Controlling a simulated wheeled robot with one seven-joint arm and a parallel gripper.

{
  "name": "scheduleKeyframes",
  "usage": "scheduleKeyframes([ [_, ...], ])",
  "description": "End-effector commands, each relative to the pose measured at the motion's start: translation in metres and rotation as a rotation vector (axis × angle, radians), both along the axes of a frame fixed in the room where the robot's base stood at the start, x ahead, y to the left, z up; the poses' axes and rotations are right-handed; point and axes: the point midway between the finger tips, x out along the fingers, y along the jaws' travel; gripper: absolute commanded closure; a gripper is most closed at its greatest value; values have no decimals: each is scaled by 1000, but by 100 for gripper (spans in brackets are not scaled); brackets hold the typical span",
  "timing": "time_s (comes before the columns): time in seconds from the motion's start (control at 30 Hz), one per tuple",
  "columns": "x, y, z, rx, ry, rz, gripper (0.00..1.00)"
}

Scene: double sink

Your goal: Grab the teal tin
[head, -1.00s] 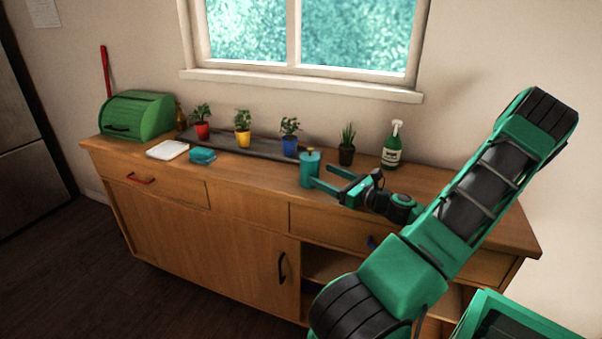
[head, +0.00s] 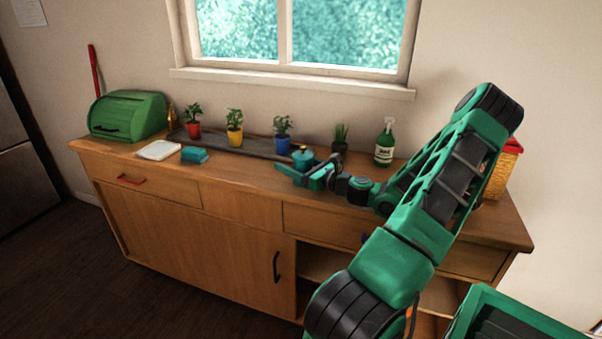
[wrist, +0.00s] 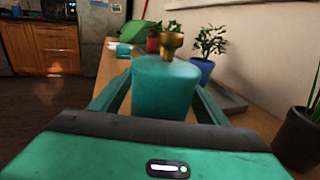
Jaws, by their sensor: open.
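The teal tin (head: 303,157) has a gold knob on top and stands upright on the wooden counter; my gripper hides its lower part in the head view. In the wrist view the tin (wrist: 164,85) is close in front, between the two fingers. My gripper (head: 299,171) is open, with one finger on each side of the tin. The fingers (wrist: 160,98) reach along its sides in the wrist view; I cannot tell whether they touch it.
Potted plants (head: 235,128) stand on a dark tray (head: 262,150) behind. A small dark-potted plant (head: 340,140) and a green bottle (head: 384,145) are near my arm. A teal box (head: 194,155), white tray (head: 158,150) and green bread box (head: 128,113) are left.

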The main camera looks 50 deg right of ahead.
Motion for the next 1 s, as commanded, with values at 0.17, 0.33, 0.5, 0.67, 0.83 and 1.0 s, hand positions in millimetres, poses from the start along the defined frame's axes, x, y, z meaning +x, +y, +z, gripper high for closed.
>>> scheduleKeyframes([
  [0.17,0,0,0,0,0,0,37],
  [0.33,0,0,0,0,0,0,77],
  [0.5,0,0,0,-1,0,0,79],
  [0.67,0,0,1,-1,0,0,78],
  [0.83,-1,0,8,-3,0,0,78],
  [1.0,0,0,24,-6,1,1,78],
])
